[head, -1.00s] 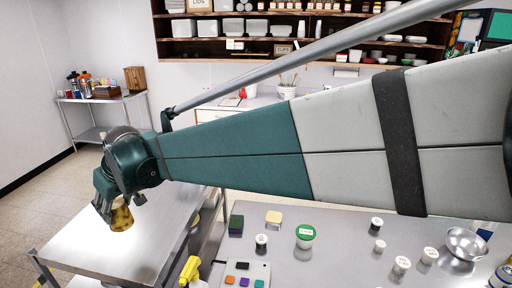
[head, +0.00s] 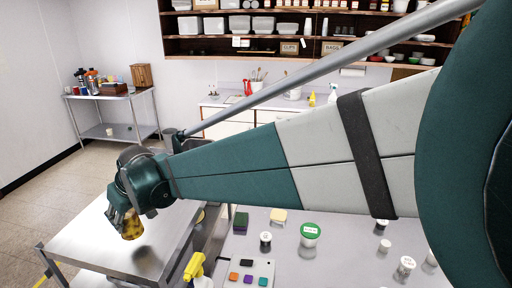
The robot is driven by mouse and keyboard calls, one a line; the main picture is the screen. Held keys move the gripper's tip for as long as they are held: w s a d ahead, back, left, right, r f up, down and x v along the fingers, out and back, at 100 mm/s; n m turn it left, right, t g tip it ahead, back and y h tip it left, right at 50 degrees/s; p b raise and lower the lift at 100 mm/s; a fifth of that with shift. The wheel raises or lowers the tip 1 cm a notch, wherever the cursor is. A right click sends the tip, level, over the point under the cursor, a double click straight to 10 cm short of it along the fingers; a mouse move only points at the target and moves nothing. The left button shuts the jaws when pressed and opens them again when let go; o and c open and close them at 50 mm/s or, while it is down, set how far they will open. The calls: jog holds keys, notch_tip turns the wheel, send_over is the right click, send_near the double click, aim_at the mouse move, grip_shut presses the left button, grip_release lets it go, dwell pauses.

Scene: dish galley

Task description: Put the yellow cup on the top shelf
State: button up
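The yellow cup (head: 132,229) has dark mottled patches and is at my gripper (head: 122,217), over the steel cart top at the lower left. The fingers reach down beside the cup's upper part and appear closed on it. Whether the cup's base touches the steel is hard to tell. The steel cart (head: 82,240) has a flat top surface. A shelf unit on the back wall (head: 240,45) and a steel rack at the far left (head: 110,97) both have upper shelves; I cannot tell which one is the top shelf meant.
The grey counter at right holds a green-lidded tub (head: 310,232), a dark green sponge block (head: 241,221), a button panel (head: 247,272) and several small jars. A yellow spray bottle (head: 194,268) stands at its left edge. Open floor (head: 40,185) lies left of the cart.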

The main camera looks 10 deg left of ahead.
jog(key=shift+f, duration=0.25)
jog(key=shift+f, duration=2.1)
jog(key=shift+f, duration=0.15)
jog(key=o, duration=0.9)
jog(key=shift+v, duration=6.15)
jog(key=shift+a, duration=0.15)
